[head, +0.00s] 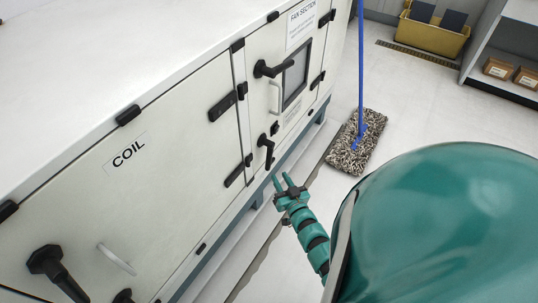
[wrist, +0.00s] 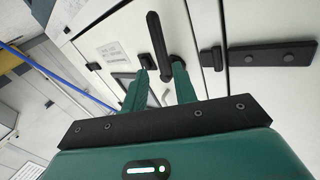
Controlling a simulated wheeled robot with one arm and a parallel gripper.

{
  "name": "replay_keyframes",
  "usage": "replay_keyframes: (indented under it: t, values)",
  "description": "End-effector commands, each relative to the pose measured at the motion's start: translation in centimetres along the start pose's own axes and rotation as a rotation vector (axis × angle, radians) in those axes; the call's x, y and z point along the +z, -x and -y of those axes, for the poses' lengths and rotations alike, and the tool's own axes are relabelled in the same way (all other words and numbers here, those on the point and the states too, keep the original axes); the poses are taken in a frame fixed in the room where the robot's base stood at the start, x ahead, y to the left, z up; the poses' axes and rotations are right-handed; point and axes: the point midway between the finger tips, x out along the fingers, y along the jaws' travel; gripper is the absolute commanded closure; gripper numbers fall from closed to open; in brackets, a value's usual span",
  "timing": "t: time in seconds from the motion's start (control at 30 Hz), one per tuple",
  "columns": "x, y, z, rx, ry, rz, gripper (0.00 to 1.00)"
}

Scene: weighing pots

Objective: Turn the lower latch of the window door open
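The window door (head: 283,112) is a pale panel marked FAN SECTION, with a small dark window (head: 296,75); it looks shut. Its lower latch (head: 268,148) is a black lever handle pointing roughly down the door. The upper latch (head: 270,69) is a similar black lever beside the window, pointing sideways. My gripper (head: 281,178) is just in front of the lower latch's lower end, with its two green fingers apart and empty. In the wrist view the lower latch (wrist: 158,42) lines up with the gap between the fingertips (wrist: 160,68); I cannot tell whether they touch it.
Left of the window door is the COIL door (head: 165,170) with its own black handles and hinges. A mop (head: 357,140) with a blue pole stands on the floor right of the cabinet. A yellow bin (head: 430,36) and a shelf with boxes (head: 498,69) are farther back.

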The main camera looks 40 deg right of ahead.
Motion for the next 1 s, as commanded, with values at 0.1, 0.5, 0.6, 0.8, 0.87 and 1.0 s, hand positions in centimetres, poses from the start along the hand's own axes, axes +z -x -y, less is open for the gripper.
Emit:
replay_keyframes:
  t: [0.1,0.5,0.6,0.8,0.87,1.0]
  values:
    - [0.3,-2.4,0.0,-0.002,0.000,-0.003,0.72]
    - [0.1,-8.7,0.0,-0.002,0.001,-0.005,0.72]
    - [0.1,-9.7,0.0,-0.002,0.001,-0.003,0.72]
    - [0.0,-10.5,0.0,-0.001,0.001,0.000,0.72]
    - [0.0,-10.6,0.0,-0.001,0.001,0.000,0.72]
    - [0.0,-10.6,0.0,-0.001,0.001,0.000,0.72]
